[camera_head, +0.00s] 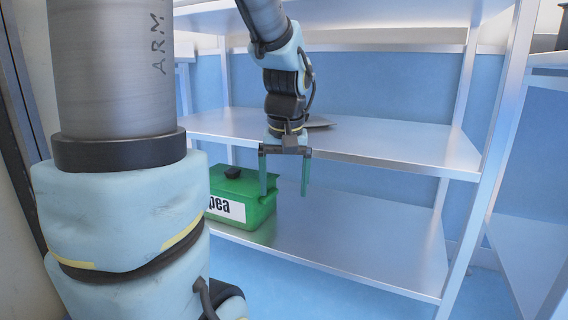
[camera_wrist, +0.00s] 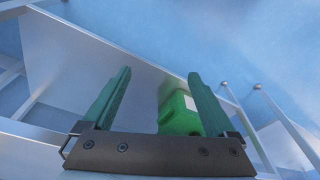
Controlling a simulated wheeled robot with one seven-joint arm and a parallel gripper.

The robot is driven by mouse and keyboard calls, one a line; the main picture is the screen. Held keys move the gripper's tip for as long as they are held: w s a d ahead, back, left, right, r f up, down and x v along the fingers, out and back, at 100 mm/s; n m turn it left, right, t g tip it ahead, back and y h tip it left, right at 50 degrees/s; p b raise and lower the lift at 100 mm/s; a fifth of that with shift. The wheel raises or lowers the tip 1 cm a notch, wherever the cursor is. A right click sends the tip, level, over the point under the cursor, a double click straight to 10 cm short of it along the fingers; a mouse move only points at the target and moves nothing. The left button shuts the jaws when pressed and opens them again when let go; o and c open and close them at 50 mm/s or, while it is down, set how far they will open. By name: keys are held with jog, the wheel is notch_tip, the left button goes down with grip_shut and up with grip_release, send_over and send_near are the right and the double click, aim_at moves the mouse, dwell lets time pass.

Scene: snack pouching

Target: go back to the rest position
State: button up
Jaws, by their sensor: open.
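My gripper (camera_head: 285,175) hangs in front of the middle shelf, with its two green fingers pointing down and apart. It is open, and nothing shows between the fingers. In the wrist view my gripper (camera_wrist: 160,100) also has its fingers spread. A green lidded box (camera_head: 263,212) with a dark handle and a white label ending in "pea" stands on the lower shelf. The left finger overlaps the box's right end in the head view; I cannot tell if they touch. The box also shows in the wrist view (camera_wrist: 176,112), beside the right finger. My arm hides part of the box's left side.
The metal rack has a middle shelf (camera_head: 400,150) and a lower shelf (camera_head: 370,245). A flat grey item (camera_head: 318,122) lies on the middle shelf behind my gripper. A rack post (camera_head: 492,150) stands to the right. The lower shelf is bare right of the box.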

jog(key=s+a+f+p, duration=0.3)
jog(key=s+a+p, duration=0.2)
jog(key=s+a, duration=0.15)
notch_tip(320, 180, up, 37)
jog(key=w+m+p, duration=0.1)
jog(key=p, duration=3.5)
jog(key=shift+w+p, duration=0.2)
jog(key=shift+p, duration=0.15)
jog(key=shift+a+r, duration=0.1)
jog(key=shift+r, duration=0.25)
jog(key=shift+o, duration=0.6)
